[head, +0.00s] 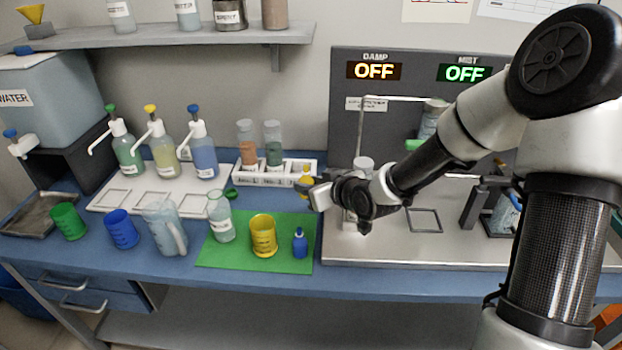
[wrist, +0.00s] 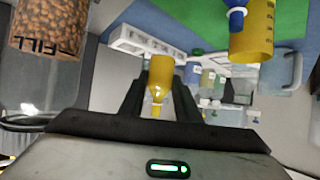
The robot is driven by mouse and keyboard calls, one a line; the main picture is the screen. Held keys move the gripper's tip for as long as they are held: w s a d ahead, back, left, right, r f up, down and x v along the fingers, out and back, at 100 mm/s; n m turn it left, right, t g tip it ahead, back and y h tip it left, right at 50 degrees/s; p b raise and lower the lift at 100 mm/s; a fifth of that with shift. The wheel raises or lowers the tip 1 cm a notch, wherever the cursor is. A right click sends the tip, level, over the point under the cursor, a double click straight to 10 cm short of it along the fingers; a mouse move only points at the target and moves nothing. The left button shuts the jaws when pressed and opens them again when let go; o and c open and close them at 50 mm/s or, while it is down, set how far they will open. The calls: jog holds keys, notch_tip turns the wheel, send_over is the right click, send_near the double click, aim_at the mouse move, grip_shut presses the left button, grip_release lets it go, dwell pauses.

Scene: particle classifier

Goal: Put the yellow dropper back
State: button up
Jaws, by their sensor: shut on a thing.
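The yellow dropper (head: 306,181) is held in my gripper (head: 314,192), above the counter near the right end of the white vial rack. In the wrist view the dropper (wrist: 159,78) sits between the two dark fingers of my gripper (wrist: 158,98), its wide yellow body showing and a narrower tip toward the palm. A blue dropper bottle (head: 300,243) stands upright on the green mat (head: 215,256), beside a yellow cup (head: 263,236).
The white rack (head: 285,179) holds two vials. A clear bottle (head: 221,216) stands on the mat's left. A pitcher (head: 166,228), blue cup (head: 122,229) and green cup (head: 69,221) line the front. A particle-filled jar (wrist: 48,25) is close in the wrist view.

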notch_tip(320, 180, down, 11)
jog(key=shift+r+b, duration=0.1)
jog(key=shift+b, duration=0.75)
jog(key=shift+f, duration=0.25)
jog(key=o, duration=1)
jog(key=shift+o, duration=0.2)
jog(key=shift+r, duration=0.1)
jog(key=shift+r, duration=0.2)
jog(key=p+v, duration=0.1)
jog(key=v, duration=1.1)
jog(key=shift+f+p, duration=0.15)
jog(key=shift+p, duration=0.15)
